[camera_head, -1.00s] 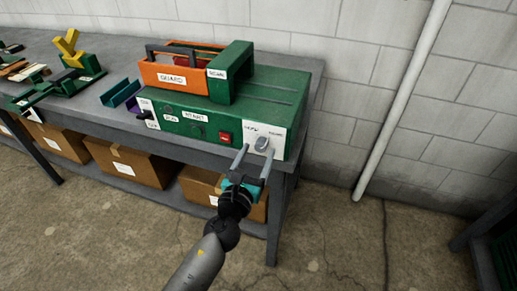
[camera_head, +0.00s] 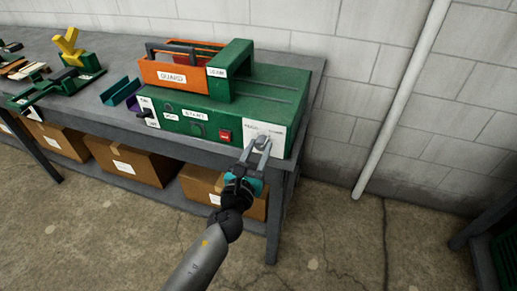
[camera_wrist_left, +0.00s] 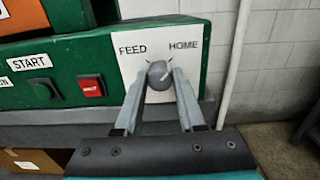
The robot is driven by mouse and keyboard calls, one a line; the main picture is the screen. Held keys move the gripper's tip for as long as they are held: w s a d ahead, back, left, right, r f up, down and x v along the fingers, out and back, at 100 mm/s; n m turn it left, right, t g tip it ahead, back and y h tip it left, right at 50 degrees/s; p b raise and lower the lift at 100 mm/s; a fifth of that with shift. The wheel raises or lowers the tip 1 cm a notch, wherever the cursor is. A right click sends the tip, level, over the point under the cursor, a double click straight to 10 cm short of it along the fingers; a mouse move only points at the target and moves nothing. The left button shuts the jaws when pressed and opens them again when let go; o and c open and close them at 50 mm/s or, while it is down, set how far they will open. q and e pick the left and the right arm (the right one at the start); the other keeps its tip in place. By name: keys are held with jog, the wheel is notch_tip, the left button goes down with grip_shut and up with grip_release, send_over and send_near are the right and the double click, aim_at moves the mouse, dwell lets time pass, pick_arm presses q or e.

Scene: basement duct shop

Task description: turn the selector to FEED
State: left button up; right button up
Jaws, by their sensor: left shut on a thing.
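The selector is a grey knob (camera_wrist_left: 159,75) on a white plate at the right end of the green machine's front. In the left wrist view FEED is printed up and left of it, HOME up and right. I cannot tell for sure which word it points to. My left gripper (camera_wrist_left: 159,82) has its two grey fingers closed in on the knob, one on each side, and is shut on it. In the head view the left gripper (camera_head: 257,146) reaches up to the plate and partly hides the knob (camera_head: 263,141). My right gripper is not in view.
The green machine (camera_head: 170,135) stands on a grey bench (camera_head: 308,75) and has a START label and a red button (camera_head: 225,136). Cardboard boxes (camera_head: 130,165) are on the shelf below. A white pipe (camera_head: 400,100) runs along the wall at right.

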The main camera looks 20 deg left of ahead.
pick_arm(q)
grip_shut()
jog(key=n, duration=1.3)
jog(key=shift+a, duration=0.1)
jog(key=n, duration=0.4)
jog(key=shift+n, duration=0.3)
jog(key=shift+f, duration=0.1)
dwell(0.3)
jog(key=o, duration=0.9)
grip_release()
